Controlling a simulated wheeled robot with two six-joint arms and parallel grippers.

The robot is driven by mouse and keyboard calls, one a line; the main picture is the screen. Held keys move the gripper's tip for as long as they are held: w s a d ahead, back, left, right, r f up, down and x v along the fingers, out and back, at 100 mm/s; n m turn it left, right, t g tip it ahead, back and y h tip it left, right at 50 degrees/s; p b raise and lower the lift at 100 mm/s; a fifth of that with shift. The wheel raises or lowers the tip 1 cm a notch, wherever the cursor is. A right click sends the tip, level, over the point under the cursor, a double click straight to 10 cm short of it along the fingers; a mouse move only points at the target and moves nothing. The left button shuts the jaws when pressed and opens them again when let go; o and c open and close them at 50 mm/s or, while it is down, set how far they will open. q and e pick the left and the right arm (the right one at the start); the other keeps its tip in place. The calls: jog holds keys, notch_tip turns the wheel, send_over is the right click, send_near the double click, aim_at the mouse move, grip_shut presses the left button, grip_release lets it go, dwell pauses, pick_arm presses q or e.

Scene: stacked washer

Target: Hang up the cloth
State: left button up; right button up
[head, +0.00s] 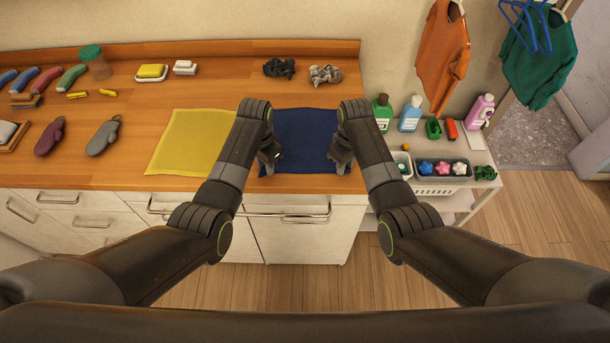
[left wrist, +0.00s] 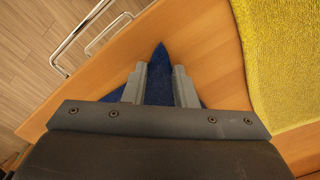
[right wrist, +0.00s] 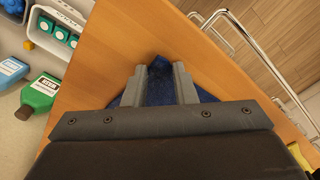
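A dark blue cloth (head: 305,130) lies flat on the wooden counter. My left gripper (head: 270,160) is at its front left corner; in the left wrist view the open fingers (left wrist: 160,70) straddle the blue corner (left wrist: 160,52), which pokes out past the tips. My right gripper (head: 342,164) is at the front right corner; in the right wrist view its fingers (right wrist: 160,70) are also apart, with the blue corner (right wrist: 158,62) between them. A yellow cloth (head: 188,140) lies flat to the left of the blue one.
Orange (head: 443,50) and green (head: 540,60) garments hang at the upper right, with blue hangers (head: 528,22) beside them. A trolley (head: 455,190) with bottles stands right of the counter. Mitts (head: 103,138), a yellow sponge (head: 151,71) and crumpled rags (head: 279,68) lie on the counter. Drawer handles (head: 290,212) project in front.

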pick_arm(q)
grip_shut()
pick_arm(e)
grip_shut()
pick_arm(q)
jog(key=shift+a, duration=0.1)
pick_arm(e)
jog(key=shift+d, duration=0.1)
